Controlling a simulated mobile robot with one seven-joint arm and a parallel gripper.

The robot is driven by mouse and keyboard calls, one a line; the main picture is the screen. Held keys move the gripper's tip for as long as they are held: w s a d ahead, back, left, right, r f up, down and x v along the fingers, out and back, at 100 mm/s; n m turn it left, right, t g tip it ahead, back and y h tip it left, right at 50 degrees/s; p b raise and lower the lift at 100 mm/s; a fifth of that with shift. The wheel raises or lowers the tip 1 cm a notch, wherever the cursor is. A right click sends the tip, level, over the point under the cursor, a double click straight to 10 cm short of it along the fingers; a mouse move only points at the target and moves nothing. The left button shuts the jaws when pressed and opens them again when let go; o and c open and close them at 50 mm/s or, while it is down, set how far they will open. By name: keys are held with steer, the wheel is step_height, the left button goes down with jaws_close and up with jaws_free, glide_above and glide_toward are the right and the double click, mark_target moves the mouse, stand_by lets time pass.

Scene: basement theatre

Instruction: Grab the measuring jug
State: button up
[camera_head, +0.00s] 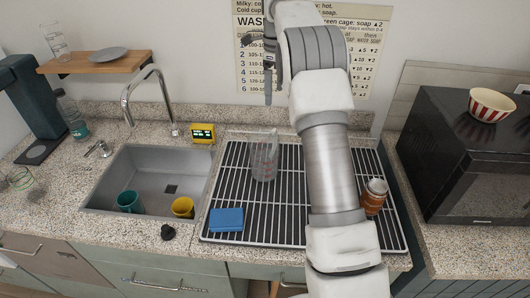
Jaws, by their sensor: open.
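The measuring jug (264,160) is clear with red markings. My gripper (268,92) hangs in front of the wall poster, above and behind the jug in the picture. Its dark fingers point down and are apart from the jug, with nothing seen between them. My arm covers the right-middle part of the rack.
A blue sponge (226,220) and an orange-brown jar (374,196) are on the rack. The sink (165,166) holds a teal cup (130,202) and a yellow cup (183,207). A tall faucet (150,95) rises behind it. A black microwave (465,150) stands right.

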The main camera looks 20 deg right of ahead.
mark_target(273, 130)
step_height(273, 130, down, 12)
steer(key=shift+w+d+f+p, duration=0.1)
steer(key=shift+w+f+p, duration=0.05)
steer(key=shift+p, duration=0.15)
steer(key=shift+f+p, duration=0.7)
steer(key=shift+f, duration=2.1)
jaws_close()
